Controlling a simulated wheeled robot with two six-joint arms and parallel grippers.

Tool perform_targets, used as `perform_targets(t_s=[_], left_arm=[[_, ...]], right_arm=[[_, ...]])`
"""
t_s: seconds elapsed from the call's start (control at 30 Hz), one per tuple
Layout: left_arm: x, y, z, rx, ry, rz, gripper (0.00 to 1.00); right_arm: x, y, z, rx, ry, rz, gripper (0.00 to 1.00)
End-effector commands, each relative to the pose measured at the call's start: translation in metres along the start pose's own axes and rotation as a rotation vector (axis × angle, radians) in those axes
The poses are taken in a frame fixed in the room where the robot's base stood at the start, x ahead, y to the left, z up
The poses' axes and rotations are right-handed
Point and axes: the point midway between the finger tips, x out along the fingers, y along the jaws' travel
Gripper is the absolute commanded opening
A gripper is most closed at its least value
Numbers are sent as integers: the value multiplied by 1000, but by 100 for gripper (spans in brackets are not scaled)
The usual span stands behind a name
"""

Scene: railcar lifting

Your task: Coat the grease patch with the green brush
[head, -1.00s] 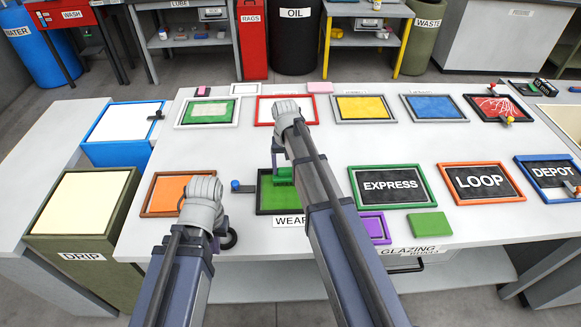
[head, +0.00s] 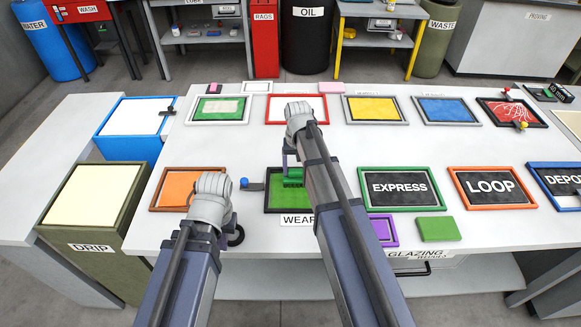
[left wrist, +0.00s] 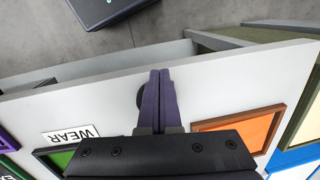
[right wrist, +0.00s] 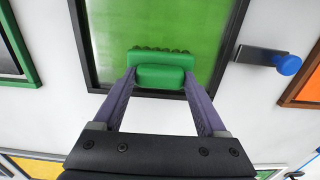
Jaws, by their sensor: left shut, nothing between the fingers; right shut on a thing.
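The green brush (right wrist: 160,72) is between the fingers of my right gripper (right wrist: 160,82), which is shut on its handle block. Its bristles are at the far side, over a dark-framed green panel (right wrist: 120,25). I cannot tell whether they touch it. In the head view the brush (head: 292,181) is at the panel (head: 285,201), partly behind my right arm. No patch is clearly labelled grease. My left gripper (left wrist: 158,76) is shut and empty, by the table's front edge.
A blue-knobbed lever (right wrist: 275,60) sits beside the panel. An orange panel (head: 176,190) lies left of it, and an EXPRESS panel (head: 400,188) right. A green block (head: 438,229) and purple frame (head: 384,231) lie near the front edge.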

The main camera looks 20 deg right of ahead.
Motion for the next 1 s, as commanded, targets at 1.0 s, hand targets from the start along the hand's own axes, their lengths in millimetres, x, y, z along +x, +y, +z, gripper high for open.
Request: perform_targets(t_s=[1.0], left_arm=[[-1, 0, 0, 0, 0, 0, 0]], right_arm=[[-2, 50, 18, 2, -1, 1, 30]])
